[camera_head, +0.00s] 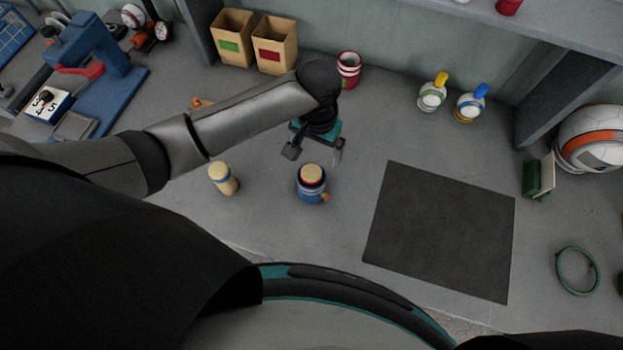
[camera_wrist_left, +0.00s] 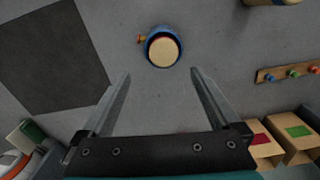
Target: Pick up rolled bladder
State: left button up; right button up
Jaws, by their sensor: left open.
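Part of a cream thing (camera_wrist_left: 283,2) at the top right edge of the wrist view appears to be the same roll. A blue cup (camera_head: 311,195) with an orange side knob holds a cream-topped, red-edged thing (camera_head: 312,174); the cup also shows in the wrist view (camera_wrist_left: 150,41). My left gripper (camera_head: 314,154) is open and empty above the worktop, just behind the cup. In the wrist view its fingertips (camera_wrist_left: 160,76) point towards the cup. My right gripper does not show.
A dark mat (camera_head: 440,230) lies to the right. Two cardboard boxes (camera_head: 253,40), a red-white cup (camera_head: 348,70) and two small bottles (camera_head: 432,94) stand along the back. A blue press (camera_head: 95,60) is at the left. The worktop around the roll is mostly clear.

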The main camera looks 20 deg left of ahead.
aim_at(312, 170)
pick_arm(q)
notch_tip(312, 170, down, 3)
jog(key=f, duration=0.4)
jog(key=shift+a+b, duration=0.3)
jog(key=shift+a, duration=0.1)
jog(key=shift+f, duration=0.6)
grip_shut()
